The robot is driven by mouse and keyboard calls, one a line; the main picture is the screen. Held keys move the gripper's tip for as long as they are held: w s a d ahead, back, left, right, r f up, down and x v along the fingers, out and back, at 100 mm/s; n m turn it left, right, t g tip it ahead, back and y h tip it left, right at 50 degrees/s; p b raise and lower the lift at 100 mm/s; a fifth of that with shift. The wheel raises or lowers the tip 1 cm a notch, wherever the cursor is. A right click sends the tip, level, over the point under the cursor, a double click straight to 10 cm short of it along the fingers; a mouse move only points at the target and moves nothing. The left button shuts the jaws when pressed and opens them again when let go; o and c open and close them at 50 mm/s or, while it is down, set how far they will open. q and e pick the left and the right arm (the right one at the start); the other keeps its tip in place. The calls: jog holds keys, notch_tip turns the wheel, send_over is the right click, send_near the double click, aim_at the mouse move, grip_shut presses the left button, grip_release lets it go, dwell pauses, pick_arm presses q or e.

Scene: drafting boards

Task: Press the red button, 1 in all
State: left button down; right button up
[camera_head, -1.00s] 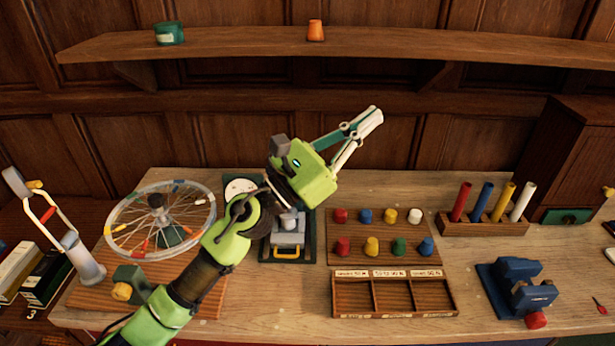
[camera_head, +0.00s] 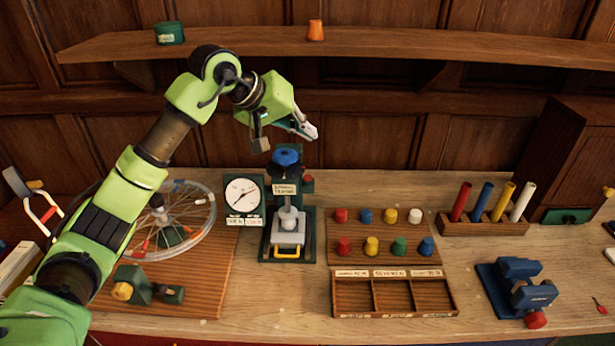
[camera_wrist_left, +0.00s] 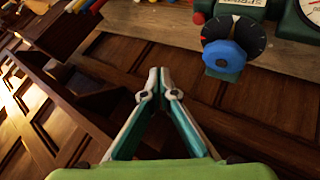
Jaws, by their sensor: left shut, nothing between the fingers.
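A small red button (camera_head: 308,181) shows at the upper right of the green press-like tester (camera_head: 265,245), beside its blue knob (camera_head: 287,157). In the left wrist view, a red part, apparently the button (camera_wrist_left: 198,18), lies at the upper edge, left of the blue knob (camera_wrist_left: 224,56). My left gripper (camera_head: 312,133) is shut and empty. In the head view its tips appear above and slightly right of the knob, apart from the button. In the left wrist view the closed fingertips (camera_wrist_left: 159,82) are together, below and left of the button. My right gripper is out of view.
A round dial gauge (camera_head: 243,196) and a spoked wheel (camera_head: 185,225) stand left of the tester. A board with several coloured pegs (camera_head: 385,231), a sorting tray (camera_head: 393,312), a tube rack (camera_head: 488,228) and a blue vise (camera_head: 518,290) are to the right. A shelf (camera_head: 380,45) runs along the wall behind.

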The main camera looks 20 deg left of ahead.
pick_arm(q)
jog(key=shift+a, duration=0.25)
jog(key=b, duration=0.4)
send_over(305, 178)
notch_tip(305, 178, down, 7)
jog(key=shift+w+f, duration=0.1)
jog(key=shift+f, duration=0.1)
jog(key=shift+f+b, duration=0.7)
jog(key=shift+b, duration=0.15)
dwell(0.4)
jog(key=shift+f, duration=0.1)
jog(key=shift+f+b, duration=0.35)
jog(key=shift+b, duration=0.1)
